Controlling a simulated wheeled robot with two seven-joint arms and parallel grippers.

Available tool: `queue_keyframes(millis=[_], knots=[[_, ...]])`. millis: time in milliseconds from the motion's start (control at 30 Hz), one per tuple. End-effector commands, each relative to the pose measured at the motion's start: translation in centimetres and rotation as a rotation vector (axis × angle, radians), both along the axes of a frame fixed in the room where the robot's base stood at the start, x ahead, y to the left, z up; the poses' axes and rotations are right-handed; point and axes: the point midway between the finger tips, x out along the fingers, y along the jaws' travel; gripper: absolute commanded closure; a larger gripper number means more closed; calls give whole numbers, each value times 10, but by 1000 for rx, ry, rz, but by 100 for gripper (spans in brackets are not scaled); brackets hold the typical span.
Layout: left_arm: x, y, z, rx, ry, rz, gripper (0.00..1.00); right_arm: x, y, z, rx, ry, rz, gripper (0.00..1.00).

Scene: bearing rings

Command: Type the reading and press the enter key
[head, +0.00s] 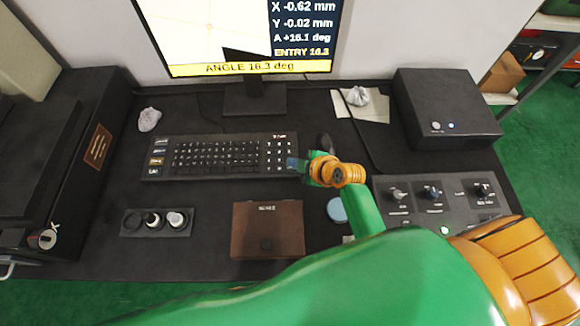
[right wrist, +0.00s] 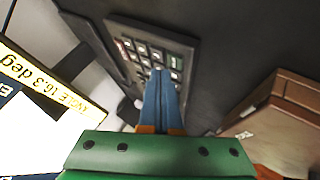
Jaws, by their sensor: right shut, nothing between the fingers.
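The monitor (head: 250,68) shows X -0.62 mm, Y -0.02 mm, A +16.1 deg and "ENTRY 16.3", with a yellow banner reading "ANGLE 16.3 deg". The black keyboard (head: 215,178) lies below it, with a number pad (head: 280,150) at its right end. My right gripper (head: 292,163) is shut and empty, its blue fingertips at the pad's lower right corner. In the right wrist view the fingers (right wrist: 162,75) are together and overlap the keypad (right wrist: 140,48); they hide some keys. I cannot tell whether they touch a key. My left gripper is not in view.
A brown case (head: 267,230) and a holder with round pieces (head: 157,222) lie in front of the keyboard. A control box with knobs (head: 410,212) is at right, near a blue disc (head: 337,210). A black box (head: 445,110) stands back right.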

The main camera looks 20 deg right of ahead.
Motion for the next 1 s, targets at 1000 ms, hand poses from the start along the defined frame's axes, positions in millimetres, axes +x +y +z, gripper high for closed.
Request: queue_keyframes(millis=[1000], knots=[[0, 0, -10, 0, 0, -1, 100, 0, 0, -13, 0, 0, 0, 100]])
